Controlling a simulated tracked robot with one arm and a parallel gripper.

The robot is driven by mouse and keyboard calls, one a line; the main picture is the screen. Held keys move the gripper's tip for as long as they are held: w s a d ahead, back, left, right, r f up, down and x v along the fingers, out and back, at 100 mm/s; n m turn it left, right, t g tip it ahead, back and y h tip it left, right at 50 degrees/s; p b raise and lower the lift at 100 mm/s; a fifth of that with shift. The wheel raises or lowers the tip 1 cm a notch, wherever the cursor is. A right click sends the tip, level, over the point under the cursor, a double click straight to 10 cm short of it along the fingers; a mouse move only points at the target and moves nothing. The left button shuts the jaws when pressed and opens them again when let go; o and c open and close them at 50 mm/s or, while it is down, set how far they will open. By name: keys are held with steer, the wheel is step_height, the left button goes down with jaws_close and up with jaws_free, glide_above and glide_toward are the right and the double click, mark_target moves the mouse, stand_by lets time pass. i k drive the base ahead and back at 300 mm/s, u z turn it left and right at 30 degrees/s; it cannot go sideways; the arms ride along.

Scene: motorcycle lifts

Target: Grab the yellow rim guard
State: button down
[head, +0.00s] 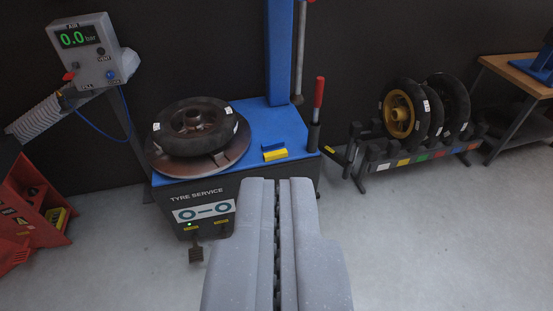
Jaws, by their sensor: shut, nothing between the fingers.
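The yellow rim guard (275,155) is a small block lying on the blue top of the tyre machine (262,128), near its front right part. A similar blue block (272,146) lies just behind it. My gripper (278,181) is shut and empty. Its fingertips show in front of the machine, below the yellow guard in the picture and apart from it. The guard is in full view, and nothing covers it.
A tyre (194,127) lies on the machine's turntable, left of the guards. A red-handled lever (318,100) stands at the right corner. A wheel rack (420,155) is at right, an inflator display (82,50) at left. Grey floor is clear around the machine's front.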

mark_target(282, 153)
steer(key=u, duration=0.1)
steer(key=i, duration=2.3)
steer(key=u, duration=0.35)
